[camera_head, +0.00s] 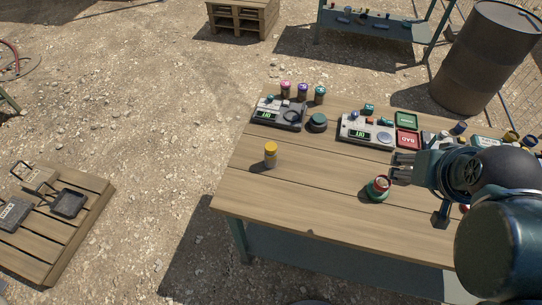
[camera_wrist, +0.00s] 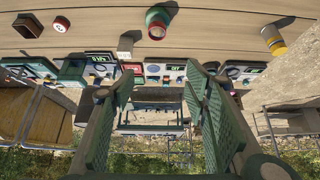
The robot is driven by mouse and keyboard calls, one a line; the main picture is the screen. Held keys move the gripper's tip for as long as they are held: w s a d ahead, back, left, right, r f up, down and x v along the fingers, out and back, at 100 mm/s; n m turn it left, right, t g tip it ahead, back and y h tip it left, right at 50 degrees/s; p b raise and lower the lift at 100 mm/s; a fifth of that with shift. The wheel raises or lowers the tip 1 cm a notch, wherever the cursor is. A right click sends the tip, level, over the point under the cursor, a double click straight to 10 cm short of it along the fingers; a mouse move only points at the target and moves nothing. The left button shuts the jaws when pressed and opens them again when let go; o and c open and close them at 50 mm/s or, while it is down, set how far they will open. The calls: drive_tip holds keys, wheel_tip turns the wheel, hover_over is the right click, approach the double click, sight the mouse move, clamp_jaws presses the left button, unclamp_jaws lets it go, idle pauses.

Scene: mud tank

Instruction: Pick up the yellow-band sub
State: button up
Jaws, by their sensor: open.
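The yellow-band sub is a small upright cylinder (camera_head: 271,157) with a yellow top, standing alone on the left part of the wooden table. In the wrist view it shows at the upper right as a greyish cylinder with a yellow-orange band (camera_wrist: 273,41). My gripper (camera_head: 403,167) is over the right part of the table, well to the right of the sub and apart from it. In the wrist view my gripper (camera_wrist: 160,76) has its two green fingers spread wide with nothing between them.
A green object with a red top (camera_head: 378,189) stands close below-left of my gripper. Two instrument boxes (camera_head: 279,113) (camera_head: 367,131), small coloured-top cylinders (camera_head: 303,91) and green and red trays (camera_head: 407,119) line the table's far side. Bare wooden table (camera_head: 318,168) lies between the sub and my gripper.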

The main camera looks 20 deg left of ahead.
drive_tip(key=w+a+r+n+g+y, duration=0.1)
drive_tip(key=w+a+r+n+g, duration=0.1)
drive_tip(key=w+a+r+n, duration=0.4)
drive_tip(key=n+g+h+p, duration=0.1)
drive_tip(key=n+g, duration=0.4)
drive_tip(key=n, duration=0.3)
hover_over(271, 145)
drive_tip(key=f, duration=0.1)
wheel_tip(271, 145, down, 25)
drive_tip(key=shift+r, duration=0.15)
drive_tip(key=shift+f, duration=0.35)
drive_tip(key=shift+f, duration=1.3)
drive_tip(key=shift+f, duration=0.1)
